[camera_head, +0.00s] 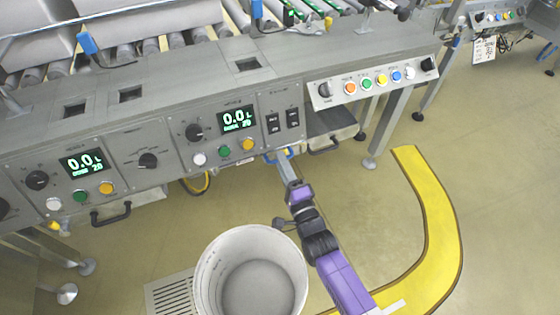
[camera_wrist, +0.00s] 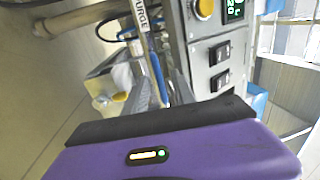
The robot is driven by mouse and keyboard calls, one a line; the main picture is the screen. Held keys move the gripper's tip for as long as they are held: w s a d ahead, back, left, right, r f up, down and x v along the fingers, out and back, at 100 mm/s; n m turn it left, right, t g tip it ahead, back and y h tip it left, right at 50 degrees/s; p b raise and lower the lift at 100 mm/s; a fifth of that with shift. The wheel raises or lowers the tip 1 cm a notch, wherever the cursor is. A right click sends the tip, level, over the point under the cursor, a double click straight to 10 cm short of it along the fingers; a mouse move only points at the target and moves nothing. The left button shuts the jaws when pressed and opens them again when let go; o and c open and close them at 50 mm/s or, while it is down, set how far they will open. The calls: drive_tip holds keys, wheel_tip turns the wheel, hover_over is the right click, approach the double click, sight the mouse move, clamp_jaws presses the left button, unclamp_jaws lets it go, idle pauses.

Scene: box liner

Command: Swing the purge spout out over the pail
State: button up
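The white pail (camera_head: 207,283) stands open at the bottom centre of the head view; it looks empty inside. The purge spout (camera_wrist: 140,18) is a pale pipe marked PURGE at the top of the wrist view, beside the control panel. A blue strip runs down alongside it. In the head view my gripper (camera_head: 279,156) is at the panel's lower edge, beyond the pail, with blue parts around its tip. In the wrist view the grey fingers (camera_wrist: 160,92) reach toward the spout's lower end and the blue strip. Whether they touch or enclose it is unclear.
The grey control panel (camera_head: 170,150) with displays, knobs and buttons runs across the head view. Two black switches (camera_wrist: 220,66) are right of the fingers in the wrist view. A floor grate (camera_head: 170,296) is left of the pail; a yellow floor strip (camera_head: 436,210) curves at right.

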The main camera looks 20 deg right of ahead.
drive_tip(key=shift+w+r, duration=0.15)
drive_tip(key=shift+w, duration=0.75)
drive_tip(key=shift+c, duration=0.4)
clamp_jaws()
idle(0.5)
